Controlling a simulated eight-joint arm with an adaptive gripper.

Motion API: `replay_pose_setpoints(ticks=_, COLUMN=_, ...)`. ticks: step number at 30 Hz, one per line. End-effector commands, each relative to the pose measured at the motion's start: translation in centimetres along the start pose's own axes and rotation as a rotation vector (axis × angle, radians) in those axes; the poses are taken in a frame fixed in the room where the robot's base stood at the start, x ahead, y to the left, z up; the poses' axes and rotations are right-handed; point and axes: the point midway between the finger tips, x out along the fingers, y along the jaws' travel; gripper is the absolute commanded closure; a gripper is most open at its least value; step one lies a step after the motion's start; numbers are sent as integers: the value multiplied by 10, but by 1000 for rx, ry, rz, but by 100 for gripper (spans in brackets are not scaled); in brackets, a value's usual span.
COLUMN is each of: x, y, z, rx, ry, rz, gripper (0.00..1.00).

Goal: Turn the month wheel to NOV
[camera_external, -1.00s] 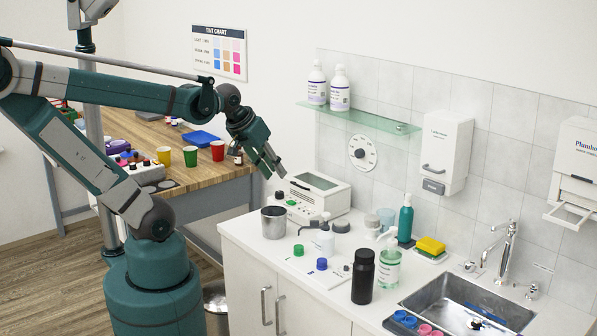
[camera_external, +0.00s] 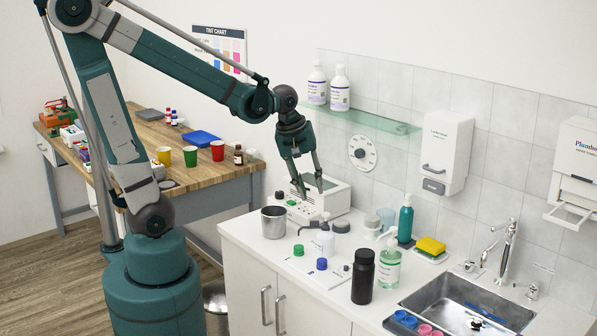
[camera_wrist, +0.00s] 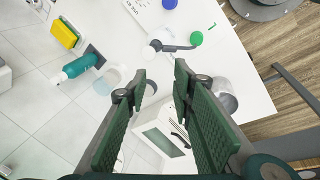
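A round white dial with a dark centre knob (camera_external: 362,153) is on the tiled wall below the glass shelf. It is the likely month wheel, but its markings are too small to read. My gripper (camera_external: 311,194) is open, with its fingers apart and pointing down. In the external view it appears in front of the white benchtop device, to the left of and below the dial, apart from it. In the wrist view, the two green fingers of my gripper (camera_wrist: 160,82) are spread with nothing held between them. I cannot make out the dial in the wrist view.
The white device (camera_external: 339,199) stands on the counter near the wall, beside a metal beaker (camera_external: 274,222). A glass shelf (camera_external: 380,121) with two bottles is above the dial. A white dispenser (camera_external: 442,150) hangs to its right. Bottles crowd the counter before the sink.

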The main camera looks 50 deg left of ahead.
Motion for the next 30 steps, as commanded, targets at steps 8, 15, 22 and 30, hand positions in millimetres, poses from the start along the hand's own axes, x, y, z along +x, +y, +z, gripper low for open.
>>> replay_pose_setpoints(ticks=8, x=26, y=26, z=19, rx=-191, ry=-45, rz=-62, gripper=75)
replay_pose_setpoints(ticks=15, x=51, y=44, z=38, rx=-356, ry=-69, rz=-126, gripper=75)
replay_pose_setpoints(ticks=22, x=75, y=58, z=58, rx=-507, ry=-77, rz=-191, gripper=75)
replay_pose_setpoints(ticks=30, x=106, y=73, z=86, rx=-688, ry=-67, rz=-273, gripper=75)
